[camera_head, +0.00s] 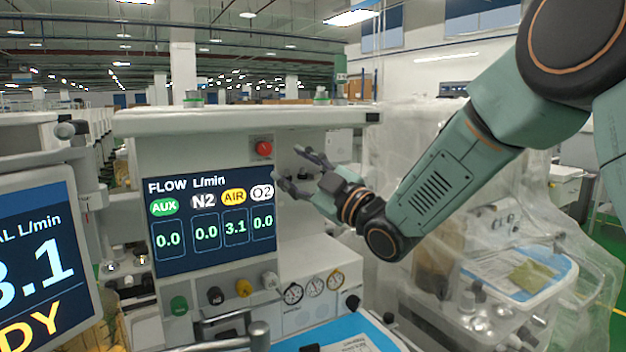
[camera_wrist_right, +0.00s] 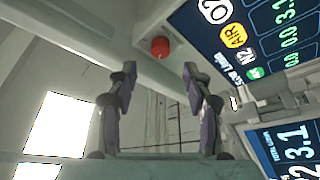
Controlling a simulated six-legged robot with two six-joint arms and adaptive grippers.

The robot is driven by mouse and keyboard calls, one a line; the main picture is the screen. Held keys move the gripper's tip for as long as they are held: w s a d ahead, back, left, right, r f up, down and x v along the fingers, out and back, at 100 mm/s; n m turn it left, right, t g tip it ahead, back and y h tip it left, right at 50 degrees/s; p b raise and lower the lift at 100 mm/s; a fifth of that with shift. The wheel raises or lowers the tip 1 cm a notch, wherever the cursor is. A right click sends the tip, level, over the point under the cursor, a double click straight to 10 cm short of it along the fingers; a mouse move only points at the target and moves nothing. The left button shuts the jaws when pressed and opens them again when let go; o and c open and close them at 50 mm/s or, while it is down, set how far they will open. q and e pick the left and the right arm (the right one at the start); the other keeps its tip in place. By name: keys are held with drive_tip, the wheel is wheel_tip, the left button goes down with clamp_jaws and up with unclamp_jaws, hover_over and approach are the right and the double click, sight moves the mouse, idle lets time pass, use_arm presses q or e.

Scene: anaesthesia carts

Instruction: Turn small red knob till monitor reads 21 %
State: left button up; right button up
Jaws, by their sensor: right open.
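The small red knob (camera_head: 264,148) sits on the cart's front panel, just above the top right corner of the flow monitor (camera_head: 212,222). The monitor reads AUX 0.0, N2 0.0, AIR 3.1 and O2 0.0. My right gripper (camera_head: 288,165) is open and empty, to the right of the knob and slightly lower in the head view. In the right wrist view the red knob (camera_wrist_right: 160,47) appears between and beyond the open fingertips (camera_wrist_right: 159,74), apart from both. A second monitor (camera_head: 42,262) at the left is cut off; it shows 3.1 and "DY". My left gripper is not in view.
The cart's shelf (camera_head: 240,121) overhangs the panel above the knob. Green, black, yellow and white knobs, such as the yellow one (camera_head: 244,288), stand below the monitor. Round gauges (camera_head: 314,286) are at lower right. A plastic-draped cart (camera_head: 480,215) stands behind my right arm.

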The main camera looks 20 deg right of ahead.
drive_tip(key=shift+v, duration=2.7)
